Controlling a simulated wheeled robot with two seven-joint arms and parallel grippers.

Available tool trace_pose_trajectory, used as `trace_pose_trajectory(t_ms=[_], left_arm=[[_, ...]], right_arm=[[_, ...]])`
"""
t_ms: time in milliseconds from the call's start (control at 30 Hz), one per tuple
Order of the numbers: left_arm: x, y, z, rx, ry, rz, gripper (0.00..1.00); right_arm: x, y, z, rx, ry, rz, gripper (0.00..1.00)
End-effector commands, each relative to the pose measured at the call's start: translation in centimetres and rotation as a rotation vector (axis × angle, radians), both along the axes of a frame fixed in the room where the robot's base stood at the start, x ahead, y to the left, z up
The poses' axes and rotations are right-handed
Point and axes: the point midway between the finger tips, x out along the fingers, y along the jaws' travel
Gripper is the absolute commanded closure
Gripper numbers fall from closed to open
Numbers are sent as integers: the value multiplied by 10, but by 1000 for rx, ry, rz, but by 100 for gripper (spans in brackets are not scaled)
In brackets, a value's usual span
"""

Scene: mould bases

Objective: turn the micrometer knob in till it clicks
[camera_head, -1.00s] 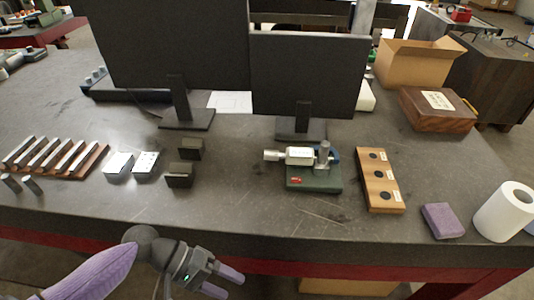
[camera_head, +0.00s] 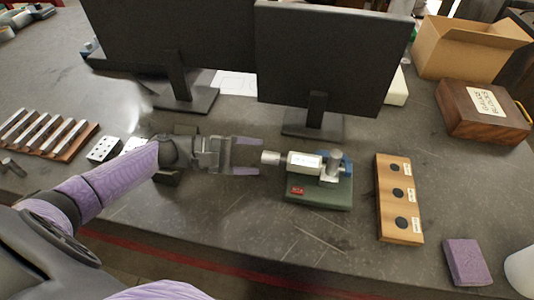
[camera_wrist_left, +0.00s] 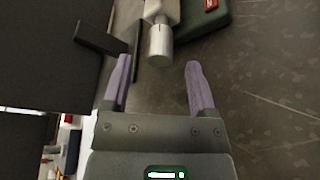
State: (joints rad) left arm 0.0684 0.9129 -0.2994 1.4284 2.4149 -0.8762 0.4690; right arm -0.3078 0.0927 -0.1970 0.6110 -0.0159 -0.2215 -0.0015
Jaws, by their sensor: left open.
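The micrometer (camera_head: 306,163) lies level in a stand with a dark green base (camera_head: 320,194), right of the middle in the head view. Its silver knob (camera_head: 270,158) points left, toward my left gripper. My left gripper (camera_head: 249,156) is open and empty, its lilac fingers pointing right, just short of the knob. In the left wrist view the knob (camera_wrist_left: 160,45) is ahead of the open left gripper (camera_wrist_left: 158,78), beyond the fingertips and roughly between their lines. No contact shows. My right gripper is not in view.
Two monitors (camera_head: 330,55) stand behind the micrometer. A wooden block with dark round inserts (camera_head: 399,197) lies to its right, and a purple block (camera_head: 466,262) lies farther right. Metal blocks (camera_head: 104,149) sit left, partly behind my arm. The table in front is clear.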

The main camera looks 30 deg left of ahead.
Motion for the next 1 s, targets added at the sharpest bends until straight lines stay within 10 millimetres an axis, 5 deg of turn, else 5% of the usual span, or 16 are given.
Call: trace_pose_trajectory(t_ms=[200,500,867,1000], left_arm=[[16,-24,-6,-1,-2,-1,26],[18,-28,-8,1,1,-1,26],[18,-27,-8,1,0,-1,100],[18,-27,-8,0,-2,-1,100]], right_arm=[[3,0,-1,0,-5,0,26],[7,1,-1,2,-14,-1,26],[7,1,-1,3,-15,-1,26],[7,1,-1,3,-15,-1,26]])
